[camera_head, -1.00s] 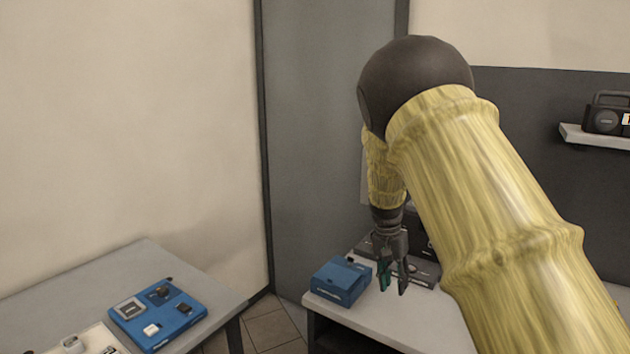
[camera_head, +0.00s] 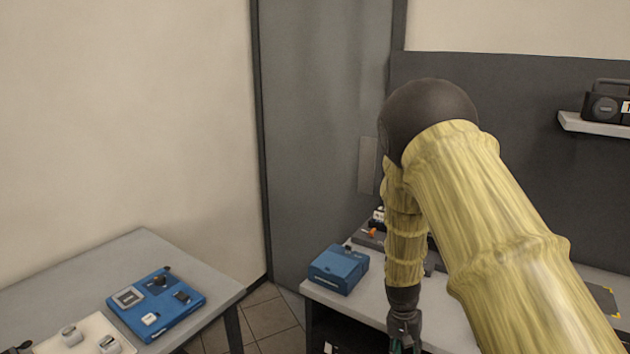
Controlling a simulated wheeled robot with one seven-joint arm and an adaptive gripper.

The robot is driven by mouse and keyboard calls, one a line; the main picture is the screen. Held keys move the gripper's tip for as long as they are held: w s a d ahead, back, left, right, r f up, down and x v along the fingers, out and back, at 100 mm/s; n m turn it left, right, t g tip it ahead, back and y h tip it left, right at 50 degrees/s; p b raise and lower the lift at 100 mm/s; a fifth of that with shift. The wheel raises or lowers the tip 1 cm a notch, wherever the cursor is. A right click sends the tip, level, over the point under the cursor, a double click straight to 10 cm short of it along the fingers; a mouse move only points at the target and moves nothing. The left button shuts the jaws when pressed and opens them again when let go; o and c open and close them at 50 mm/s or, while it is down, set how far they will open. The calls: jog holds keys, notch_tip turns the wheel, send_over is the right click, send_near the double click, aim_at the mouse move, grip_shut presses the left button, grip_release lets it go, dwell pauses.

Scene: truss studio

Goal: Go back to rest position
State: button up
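My gripper (camera_head: 404,340) is at the bottom edge of the head view, pointing down in front of the right-hand table (camera_head: 375,302). Its fingertips are mostly cut off by the frame edge, so its opening cannot be made out. My arm, with a yellow bamboo-like surface and a dark round elbow, fills the right part of the view. A blue box (camera_head: 338,268) stands on that table, to the left of my gripper and apart from it.
A grey table (camera_head: 100,258) at the left holds a blue board (camera_head: 156,305) with small parts and a white tray (camera_head: 95,331). A dark radio (camera_head: 606,102) stands on a wall shelf (camera_head: 592,124). Tiled floor (camera_head: 268,317) shows between the tables.

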jog(key=s+f+n, duration=0.1)
jog(key=s+f, duration=0.5)
jog(key=s, duration=0.3)
jog(key=s+d+f+n, duration=0.1)
jog(key=s+f, duration=0.4)
jog(key=s, duration=0.4)
jog(key=s+f+n, duration=0.1)
jog(key=s+f, duration=0.5)
jog(key=s, duration=0.3)
jog(key=s+a+f+n+t+y, duration=0.1)
jog(key=s+a, duration=0.1)
jog(key=s, duration=1.3)
jog(key=shift+a+f+n+y, duration=0.15)
jog(key=shift+a+n+y, duration=0.15)
jog(key=shift+n, duration=0.1)
jog(key=shift+d, duration=0.1)
jog(key=shift+c, duration=0.4)
